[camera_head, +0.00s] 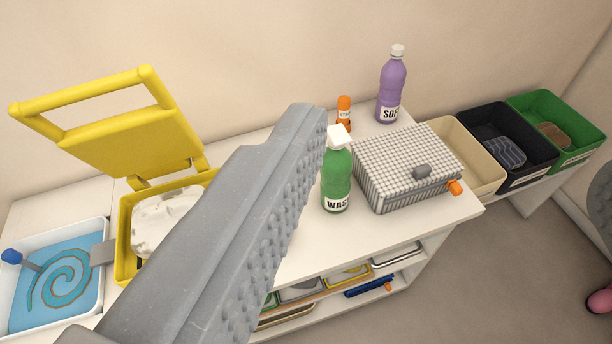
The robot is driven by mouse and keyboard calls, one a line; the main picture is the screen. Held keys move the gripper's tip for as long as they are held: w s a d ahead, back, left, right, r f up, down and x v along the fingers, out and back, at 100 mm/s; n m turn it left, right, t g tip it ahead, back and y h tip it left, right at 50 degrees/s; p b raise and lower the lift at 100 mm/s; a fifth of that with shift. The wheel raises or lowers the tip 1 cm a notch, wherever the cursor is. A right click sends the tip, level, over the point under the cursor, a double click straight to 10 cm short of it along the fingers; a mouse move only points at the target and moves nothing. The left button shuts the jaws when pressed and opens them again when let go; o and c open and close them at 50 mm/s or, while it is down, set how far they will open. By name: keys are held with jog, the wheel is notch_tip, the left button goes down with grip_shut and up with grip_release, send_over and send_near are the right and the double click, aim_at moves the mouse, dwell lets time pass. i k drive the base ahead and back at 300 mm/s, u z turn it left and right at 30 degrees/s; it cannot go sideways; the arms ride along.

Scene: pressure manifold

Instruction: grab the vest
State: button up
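No item can be picked out for certain as the vest. Crumpled white cloth (163,222) lies in the yellow bin with a raised lid, partly hidden behind my gripper. A dark striped cloth (503,152) lies in the black bin, and a brownish cloth (554,136) lies in the green bin. My gripper (312,125) shows one large grey finger reaching up across the middle of the view. Its studded inner face is bare, with nothing pressed against it.
A green bottle (336,180) and a checkered box (408,160) stand on the white counter (300,235). Behind are an orange-capped bottle (344,113) and a purple bottle (392,88).

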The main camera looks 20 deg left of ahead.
aim_at(152, 218)
jog(key=u, duration=1.05)
jog(key=k, duration=0.45)
jog(key=u, duration=0.15)
jog(key=i, duration=0.45)
jog(key=z, duration=0.05)
